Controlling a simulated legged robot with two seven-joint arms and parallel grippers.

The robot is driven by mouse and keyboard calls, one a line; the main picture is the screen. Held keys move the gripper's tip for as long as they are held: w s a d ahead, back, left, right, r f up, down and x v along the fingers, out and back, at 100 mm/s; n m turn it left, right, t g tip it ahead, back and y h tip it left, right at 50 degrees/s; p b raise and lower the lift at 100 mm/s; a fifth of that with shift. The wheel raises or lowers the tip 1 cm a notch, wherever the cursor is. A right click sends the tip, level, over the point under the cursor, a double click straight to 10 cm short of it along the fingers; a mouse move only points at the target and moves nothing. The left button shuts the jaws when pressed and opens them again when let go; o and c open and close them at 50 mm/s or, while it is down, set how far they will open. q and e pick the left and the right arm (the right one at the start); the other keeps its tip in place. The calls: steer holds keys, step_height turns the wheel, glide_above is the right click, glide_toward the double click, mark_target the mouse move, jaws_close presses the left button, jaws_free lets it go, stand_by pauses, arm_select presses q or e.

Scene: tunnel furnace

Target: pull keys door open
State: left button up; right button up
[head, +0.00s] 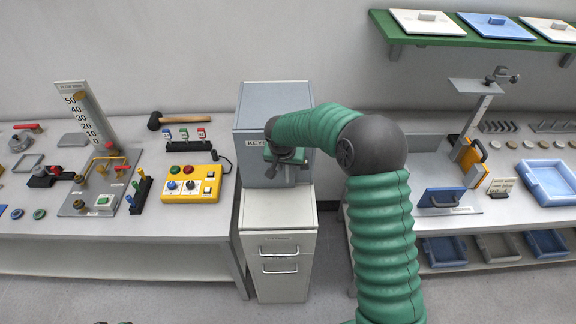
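The grey-blue keys cabinet (272,100) stands on a pale drawer unit between two benches. Its front door (254,168) carries a label beginning "KEY" and looks closed. My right arm comes in from the lower right and bends over to the cabinet front. My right gripper (287,164) is in front of the door, below and right of the label. It hides the door's handle, so I cannot tell whether it touches or grips it. Only small dark tips show at the bottom edge on the left; they may be my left gripper.
The pale drawer unit (279,220) has metal handles. The left bench holds a yellow button box (190,184), a mallet (180,120) and a gauge stand. The right bench (520,215) holds a blue tray and fixtures. A green shelf (480,40) is above it.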

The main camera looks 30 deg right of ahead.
steer(key=shift+a+r, duration=0.1)
steer(key=shift+a, duration=0.3)
steer(key=shift+c, duration=3.3)
steer(key=shift+d, duration=0.55)
jaws_close()
steer(key=shift+a, duration=0.25)
steer(key=shift+d+r, duration=0.1)
